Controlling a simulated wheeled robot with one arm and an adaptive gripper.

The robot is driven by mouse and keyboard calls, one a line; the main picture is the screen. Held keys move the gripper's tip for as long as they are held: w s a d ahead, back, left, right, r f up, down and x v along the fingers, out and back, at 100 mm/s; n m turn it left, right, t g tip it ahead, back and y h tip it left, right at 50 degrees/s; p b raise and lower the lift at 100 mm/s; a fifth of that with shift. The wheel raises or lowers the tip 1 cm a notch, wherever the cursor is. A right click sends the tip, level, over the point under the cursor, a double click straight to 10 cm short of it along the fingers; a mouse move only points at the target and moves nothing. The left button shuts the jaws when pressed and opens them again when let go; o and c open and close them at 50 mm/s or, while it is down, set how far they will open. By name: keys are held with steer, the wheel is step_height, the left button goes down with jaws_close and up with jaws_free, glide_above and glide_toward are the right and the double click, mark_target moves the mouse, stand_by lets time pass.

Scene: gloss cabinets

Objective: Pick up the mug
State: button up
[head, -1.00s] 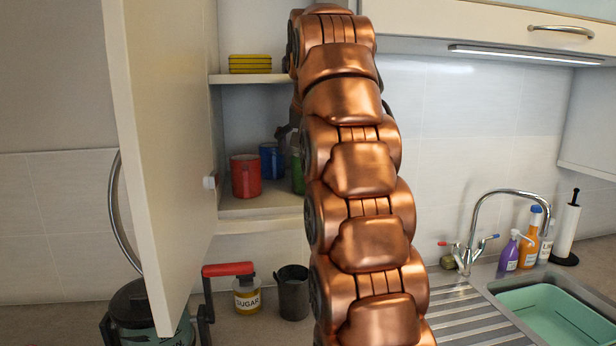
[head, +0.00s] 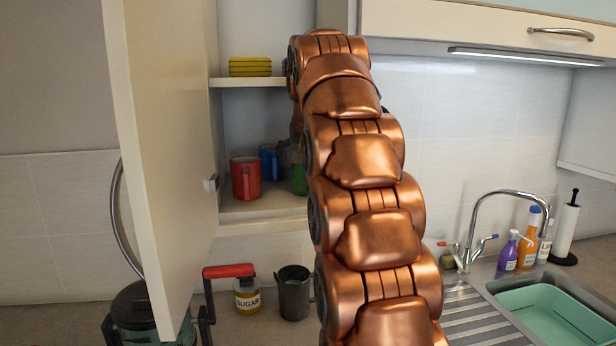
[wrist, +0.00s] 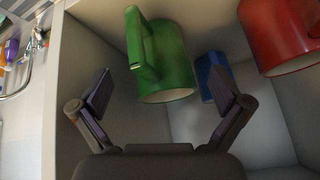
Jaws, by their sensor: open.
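A green mug (head: 299,180) stands on the lower shelf of the open cabinet, partly hidden behind my arm. In the wrist view, which looks upside down, the green mug (wrist: 172,62) is ahead of my gripper (wrist: 160,78), with its handle turned toward the camera. The gripper's two fingers are spread wide, one to each side of the mug, and hold nothing. A red mug (head: 246,179) and a blue mug (head: 268,163) stand left of the green one. The wrist view also shows the red mug (wrist: 280,35) at right and part of the blue mug (wrist: 213,78).
The cabinet door (head: 165,150) stands open at left. A shelf (head: 245,82) with yellow sponges (head: 250,67) is above the mugs. A sugar jar (head: 247,296), a dark canister (head: 293,293) and a red-handled object (head: 228,271) stand on the counter below.

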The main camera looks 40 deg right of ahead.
mark_target(306, 193)
steer(key=shift+p+x, duration=0.7)
steer(key=shift+x, duration=1.15)
steer(key=shift+r, duration=0.1)
steer(key=c, duration=1.4)
steer(key=shift+w+r+b, duration=0.1)
steer(key=shift+r+b, duration=0.2)
steer(key=shift+r, duration=0.05)
steer(key=shift+c, duration=0.2)
steer(key=shift+r, duration=0.4)
steer(key=s+a+b, duration=0.3)
steer(key=s+a, duration=0.1)
steer(key=s, duration=0.3)
steer(key=s+a+b, duration=0.3)
steer(key=s+a, duration=0.2)
steer(key=s, duration=0.3)
steer(key=shift+s, duration=0.25)
